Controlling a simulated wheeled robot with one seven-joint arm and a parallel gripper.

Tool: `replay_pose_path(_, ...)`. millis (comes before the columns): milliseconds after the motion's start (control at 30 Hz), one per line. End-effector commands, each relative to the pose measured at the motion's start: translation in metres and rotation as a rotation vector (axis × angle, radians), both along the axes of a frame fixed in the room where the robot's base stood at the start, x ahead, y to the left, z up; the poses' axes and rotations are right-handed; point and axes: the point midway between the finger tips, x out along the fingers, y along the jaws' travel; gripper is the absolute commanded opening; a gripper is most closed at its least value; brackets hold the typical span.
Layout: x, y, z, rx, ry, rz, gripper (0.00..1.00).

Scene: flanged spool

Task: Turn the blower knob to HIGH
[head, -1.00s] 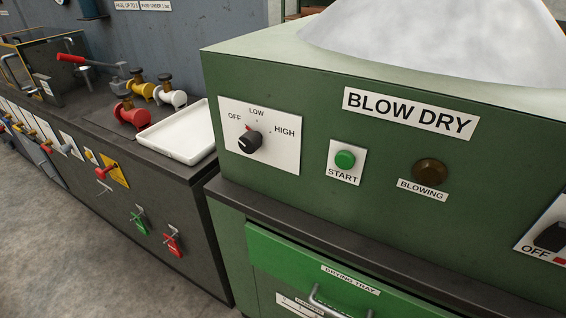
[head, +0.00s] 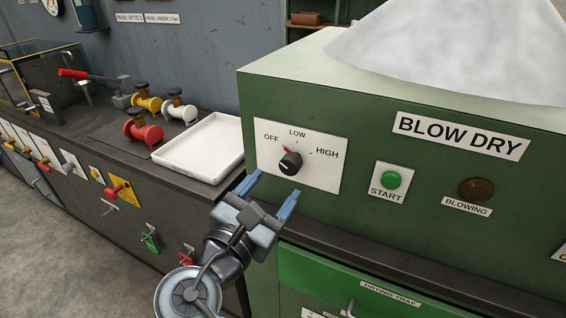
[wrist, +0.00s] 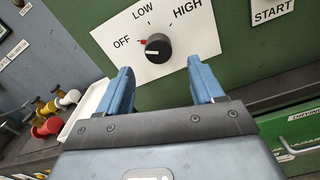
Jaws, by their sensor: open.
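The blower knob (head: 290,162) is a black round knob on a white plate (head: 325,178) marked OFF, LOW and HIGH, on the green BLOW DRY cabinet. Its red pointer is on the OFF side. In the wrist view the knob (wrist: 158,47) shows just beyond the fingertips, roughly centred between them. My gripper (head: 270,190) has blue fingers, spread open and empty, in front of and slightly below the plate. In the wrist view my gripper (wrist: 158,72) does not touch the knob.
A green START button (head: 390,180) and a brown BLOWING lamp (head: 476,190) are right of the knob. A white tray (head: 200,150) and red, yellow and white spools are on the dark bench at left. The drying tray drawer (head: 330,285) is below.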

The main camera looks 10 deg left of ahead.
Motion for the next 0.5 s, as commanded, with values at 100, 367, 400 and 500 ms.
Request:
replay_pose_path(100,0.007,-0.001,0.004,-0.012,-0.003,-0.008,0.67)
replay_pose_path(367,0.042,-0.014,0.004,-0.012,-0.002,-0.008,0.67)
replay_pose_path(400,0.048,-0.016,0.004,-0.011,-0.003,-0.008,0.67)
replay_pose_path(500,0.06,-0.021,0.004,-0.009,-0.002,-0.008,0.67)
